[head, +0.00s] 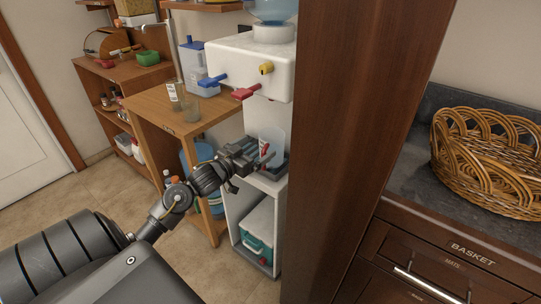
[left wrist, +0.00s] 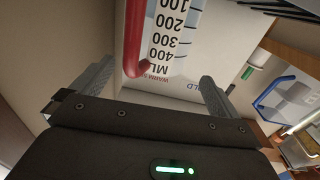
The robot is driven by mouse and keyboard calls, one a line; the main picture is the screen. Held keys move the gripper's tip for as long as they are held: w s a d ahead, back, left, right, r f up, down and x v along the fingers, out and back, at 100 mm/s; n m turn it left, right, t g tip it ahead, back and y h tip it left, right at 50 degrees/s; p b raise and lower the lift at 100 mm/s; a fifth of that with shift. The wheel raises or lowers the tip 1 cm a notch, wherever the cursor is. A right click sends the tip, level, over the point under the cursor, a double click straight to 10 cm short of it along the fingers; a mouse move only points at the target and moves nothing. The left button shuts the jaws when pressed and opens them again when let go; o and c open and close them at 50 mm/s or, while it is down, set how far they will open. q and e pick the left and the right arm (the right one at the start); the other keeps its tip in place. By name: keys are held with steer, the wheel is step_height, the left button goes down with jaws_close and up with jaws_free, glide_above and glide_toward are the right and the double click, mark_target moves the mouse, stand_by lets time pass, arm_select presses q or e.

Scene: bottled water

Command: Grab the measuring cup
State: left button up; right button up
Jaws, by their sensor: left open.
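The measuring cup (head: 273,137) is clear, with a red mark low on it in the head view, and stands in the recess of the white water dispenser (head: 247,58). In the left wrist view the measuring cup (left wrist: 173,35) shows black ML numbers upside down and a red handle at its left. My left gripper (head: 268,161) is open, right at the cup's lower part and partly in front of it. In the left wrist view its two fingers (left wrist: 148,88) point toward the cup, spread to either side of it. I cannot tell whether they touch it. My right gripper is not in view.
The dispenser has blue, red and yellow taps above the cup. A wooden table (head: 200,112) with glasses stands to the left. A dark wooden post (head: 350,130) stands close on the right. A wicker basket (head: 487,160) sits on the dark counter beyond it.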

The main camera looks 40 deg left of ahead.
mark_target(263, 143)
arm_select(q)
steer(key=w, duration=0.5)
steer(key=shift+d, duration=0.2)
steer(key=c, duration=1.6)
